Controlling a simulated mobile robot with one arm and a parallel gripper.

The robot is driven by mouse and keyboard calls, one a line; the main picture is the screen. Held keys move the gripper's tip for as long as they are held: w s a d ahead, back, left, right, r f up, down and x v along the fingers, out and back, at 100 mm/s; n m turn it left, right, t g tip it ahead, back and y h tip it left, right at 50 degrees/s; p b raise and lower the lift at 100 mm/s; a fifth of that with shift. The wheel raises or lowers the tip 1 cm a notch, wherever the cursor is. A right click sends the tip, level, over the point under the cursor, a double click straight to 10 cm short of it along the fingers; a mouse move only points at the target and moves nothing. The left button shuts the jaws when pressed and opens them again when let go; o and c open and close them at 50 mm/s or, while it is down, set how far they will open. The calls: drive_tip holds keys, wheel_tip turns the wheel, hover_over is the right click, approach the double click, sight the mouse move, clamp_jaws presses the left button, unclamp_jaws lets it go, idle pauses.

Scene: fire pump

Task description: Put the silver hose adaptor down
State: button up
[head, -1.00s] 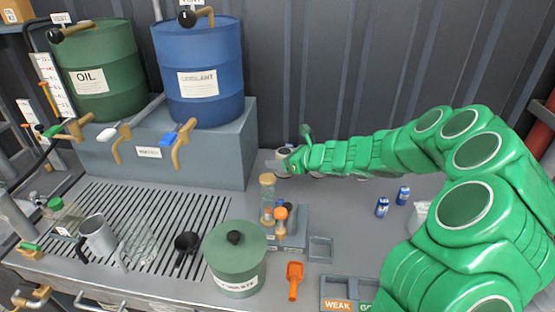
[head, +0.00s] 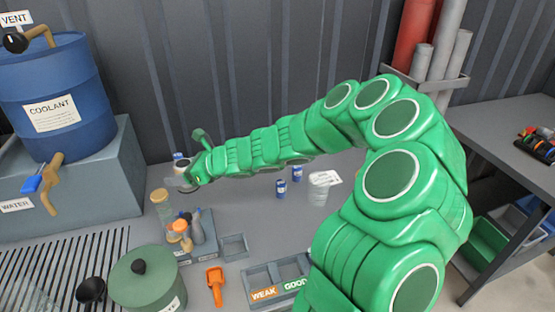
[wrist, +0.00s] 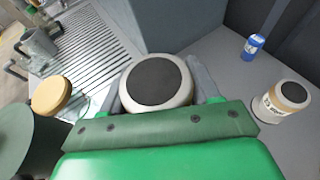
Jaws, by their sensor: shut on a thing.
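My gripper (wrist: 157,88) is shut on a round, pale silver piece with a dark round top (wrist: 156,82), which looks like the silver hose adaptor. One grey finger shows on each side of it. In the head view my gripper (head: 181,183) is at the far end of my green arm, low over the back of the grey counter (head: 240,208), just behind the corked glass jar (head: 160,207). The held piece is mostly hidden there. I cannot tell whether it touches the counter.
In the wrist view, a blue can (wrist: 253,46) and a pale jar (wrist: 282,100) stand to the right. The green pot (head: 148,285), orange scoop (head: 215,284) and labelled tray (head: 275,278) are nearer the front. Bare counter lies between the small tray (head: 233,247) and the cans.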

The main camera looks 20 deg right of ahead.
drive_tip(key=w+d+m+t+h, duration=0.2)
drive_tip(key=w+d, duration=0.1)
drive_tip(key=d, duration=1.6)
drive_tip(key=w+d+m+t+h, duration=0.1)
drive_tip(key=w+d+m+t, duration=0.15)
drive_tip(key=d, duration=1.55)
drive_tip(key=shift+n+g, duration=0.25)
drive_tip(key=shift+g, duration=0.1)
drive_tip(key=shift+w+d+f, duration=0.55)
drive_tip(key=shift+w+f, duration=1)
drive_tip(key=shift+w, duration=0.7)
drive_tip(key=shift+w+d+f, duration=0.55)
drive_tip(key=shift+w+f, duration=1.05)
drive_tip(key=shift+w, duration=0.6)
drive_tip(key=shift+w+d+f, duration=0.55)
drive_tip(key=shift+w+f, duration=1)
drive_tip(key=shift+w, duration=0.7)
drive_tip(key=shift+w+f, duration=0.1)
drive_tip(key=shift+f, duration=1.55)
drive_tip(key=shift+f, duration=0.1)
drive_tip(key=o, duration=1.3)
